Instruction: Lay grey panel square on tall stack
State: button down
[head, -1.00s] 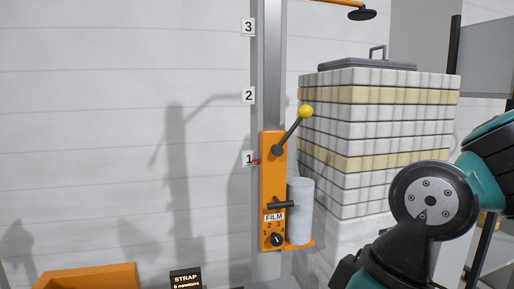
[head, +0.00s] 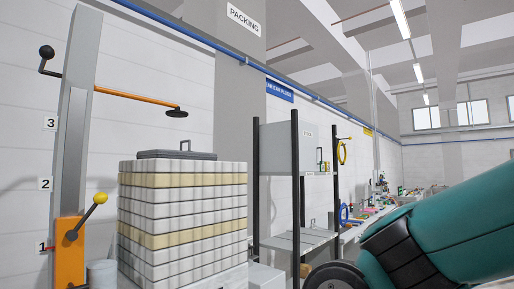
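The tall stack (head: 182,212) stands left of centre in the head view, made of white quilted layers with two cream bands. The grey panel (head: 176,155) lies flat on top of the stack, with a handle on its upper face. From this angle I cannot tell whether its edges are square with the stack. My arm fills the lower right. My gripper is outside the frame.
A column (head: 79,120) with an orange control box (head: 70,255) and yellow-knobbed lever stands left of the stack. An orange boom (head: 137,98) reaches above the panel. A black-posted rack (head: 295,190) stands to the right, with a cluttered bench (head: 375,212) beyond.

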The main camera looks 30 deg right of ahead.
aim_at(156, 153)
jog(key=z, duration=0.2)
jog(key=k, duration=0.4)
jog(key=u, duration=0.85)
jog(key=i, duration=1.4)
jog(key=z, duration=0.8)
jog(key=i, duration=0.8)
jog(key=z, duration=0.8)
